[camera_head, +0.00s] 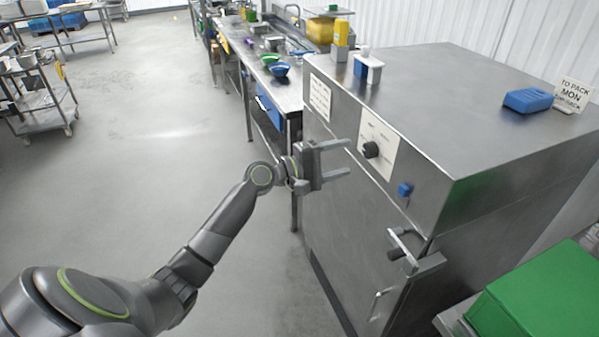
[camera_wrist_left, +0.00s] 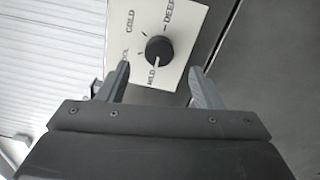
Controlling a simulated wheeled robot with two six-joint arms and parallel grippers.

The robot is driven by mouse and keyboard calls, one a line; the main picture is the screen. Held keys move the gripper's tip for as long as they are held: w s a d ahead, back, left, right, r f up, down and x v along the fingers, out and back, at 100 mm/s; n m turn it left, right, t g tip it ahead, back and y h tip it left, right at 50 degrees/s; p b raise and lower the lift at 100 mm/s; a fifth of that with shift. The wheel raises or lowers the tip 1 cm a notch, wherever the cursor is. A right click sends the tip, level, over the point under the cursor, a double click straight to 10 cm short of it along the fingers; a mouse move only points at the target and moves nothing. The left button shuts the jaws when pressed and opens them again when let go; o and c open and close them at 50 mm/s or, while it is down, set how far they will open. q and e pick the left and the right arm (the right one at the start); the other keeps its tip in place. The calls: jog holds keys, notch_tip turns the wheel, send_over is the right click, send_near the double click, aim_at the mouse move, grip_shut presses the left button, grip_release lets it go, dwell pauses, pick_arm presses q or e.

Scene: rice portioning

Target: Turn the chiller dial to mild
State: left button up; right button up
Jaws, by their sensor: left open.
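The chiller (camera_head: 340,200) is a large steel cabinet on the right. Its black round dial (camera_head: 371,149) sits on a white label plate (camera_head: 384,138) on the front. In the left wrist view the dial (camera_wrist_left: 158,49) shows COLD, DEEP and MILD around it, with another word partly hidden by a finger. A pale mark on the knob's lower edge points toward MILD. My left gripper (camera_head: 348,158) is open in front of the plate, fingers toward the dial. In the wrist view its fingertips (camera_wrist_left: 158,68) lie either side of and below the knob, with nothing between them.
A blue knob (camera_head: 405,189) and a door latch (camera_head: 404,247) stick out lower on the chiller front. A blue block (camera_head: 528,100) and a sign (camera_head: 572,95) are on top. A green box (camera_head: 545,295) stands at lower right.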

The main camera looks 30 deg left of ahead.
pick_arm(q)
jog(key=b+v, duration=0.3)
jog(key=v, duration=0.8)
jog(key=shift+a, duration=0.1)
